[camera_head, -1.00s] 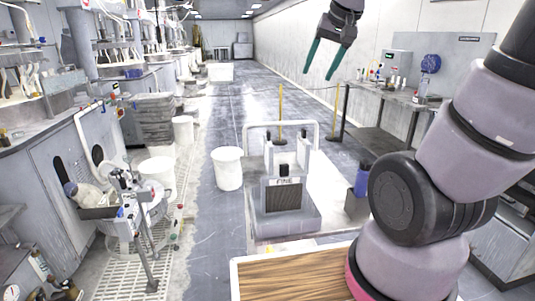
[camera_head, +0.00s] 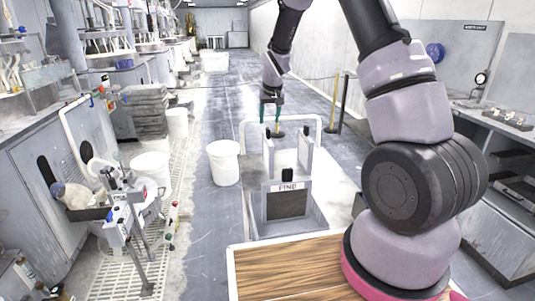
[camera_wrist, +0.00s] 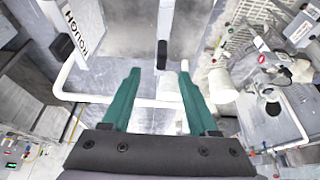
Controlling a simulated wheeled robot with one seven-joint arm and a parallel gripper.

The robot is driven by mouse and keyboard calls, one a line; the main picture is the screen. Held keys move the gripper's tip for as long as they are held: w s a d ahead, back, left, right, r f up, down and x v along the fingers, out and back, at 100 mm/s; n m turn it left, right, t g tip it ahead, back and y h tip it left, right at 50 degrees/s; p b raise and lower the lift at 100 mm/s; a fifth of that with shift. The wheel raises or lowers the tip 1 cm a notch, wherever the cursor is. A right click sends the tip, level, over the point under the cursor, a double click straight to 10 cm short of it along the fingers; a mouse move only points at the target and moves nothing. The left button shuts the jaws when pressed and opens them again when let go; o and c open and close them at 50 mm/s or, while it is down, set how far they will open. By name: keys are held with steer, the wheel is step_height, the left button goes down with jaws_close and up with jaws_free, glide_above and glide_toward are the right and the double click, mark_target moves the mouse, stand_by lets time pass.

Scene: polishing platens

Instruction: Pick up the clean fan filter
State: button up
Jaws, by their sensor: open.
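A framed unit with a dark panel (camera_head: 287,205) and a label reading "FINE" stands upright at the front of a grey stand (camera_head: 290,228). Pale upright plates (camera_head: 304,153) stand behind it. I cannot tell which piece is the clean fan filter. My gripper (camera_head: 271,113) has green fingers pointing down, open and empty, above the stand's rear. No contact shows.
A white tubular rail (camera_head: 318,135) curves around the back of the stand. A white bucket (camera_head: 223,163) stands to its left. A post (camera_head: 342,105) is behind right. A wood-topped surface (camera_head: 285,268) lies in front.

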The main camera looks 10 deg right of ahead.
mark_target(267, 135)
steer(key=x, duration=0.9)
steer(key=shift+s+a+f, duration=0.1)
steer(key=shift+f, duration=0.15)
steer(key=shift+c, duration=0.3)
jaws_close()
stand_by(0.8)
